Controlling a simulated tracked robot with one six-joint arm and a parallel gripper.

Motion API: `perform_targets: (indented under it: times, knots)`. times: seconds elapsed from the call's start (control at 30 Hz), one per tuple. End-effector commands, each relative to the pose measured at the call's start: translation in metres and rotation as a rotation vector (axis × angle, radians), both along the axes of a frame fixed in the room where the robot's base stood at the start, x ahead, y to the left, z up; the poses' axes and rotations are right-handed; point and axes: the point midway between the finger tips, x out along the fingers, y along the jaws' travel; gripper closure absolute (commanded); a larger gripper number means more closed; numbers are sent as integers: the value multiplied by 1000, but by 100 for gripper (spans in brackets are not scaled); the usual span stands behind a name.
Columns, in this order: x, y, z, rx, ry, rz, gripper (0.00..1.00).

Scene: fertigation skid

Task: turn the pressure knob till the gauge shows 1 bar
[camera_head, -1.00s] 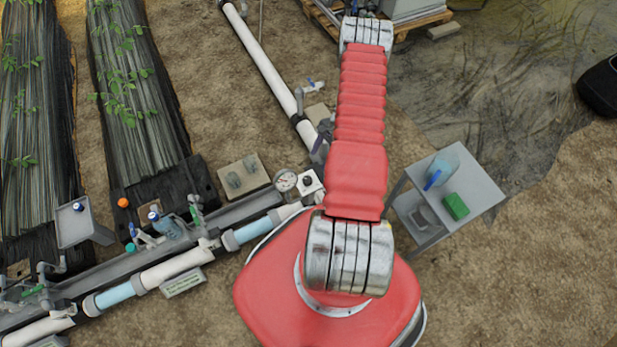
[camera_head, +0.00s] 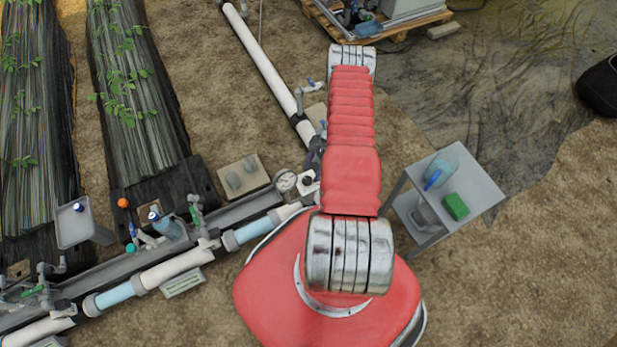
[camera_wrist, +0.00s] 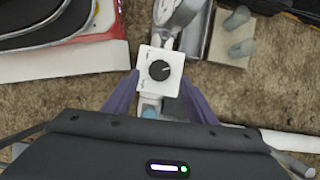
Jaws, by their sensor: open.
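The pressure knob (camera_wrist: 159,70) is a round black knob with a pale pointer mark on a white square plate. The pointer aims to the right and slightly up in the wrist view. In the head view the white knob box (camera_head: 307,184) stands beside my arm, which partly covers it. The round white-faced gauge (camera_head: 286,180) is just left of it; its needle is too small to read. My gripper (camera_wrist: 160,77) is open, with its two purple fingers on either side of the knob plate in the picture. I cannot tell its height above the knob, and it holds nothing.
White pipes (camera_head: 178,268) run along the lower left. A concrete block (camera_head: 243,176) lies left of the gauge. A grey side table (camera_head: 473,186) with a green sponge (camera_head: 455,206) and a jug stands to the right. Bare soil lies between.

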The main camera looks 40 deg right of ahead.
Motion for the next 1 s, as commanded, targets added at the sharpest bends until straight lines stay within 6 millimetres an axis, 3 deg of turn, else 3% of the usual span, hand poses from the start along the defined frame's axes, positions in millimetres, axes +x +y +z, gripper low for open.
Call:
perform_targets:
  times: [0.4, 0.8, 1.0]
  knots:
    - [4, 18, -43, 0, 1, 1, 48]
    - [5, 19, -47, 0, 0, 1, 48]
    - [5, 19, -47, 0, 0, 1, 62]
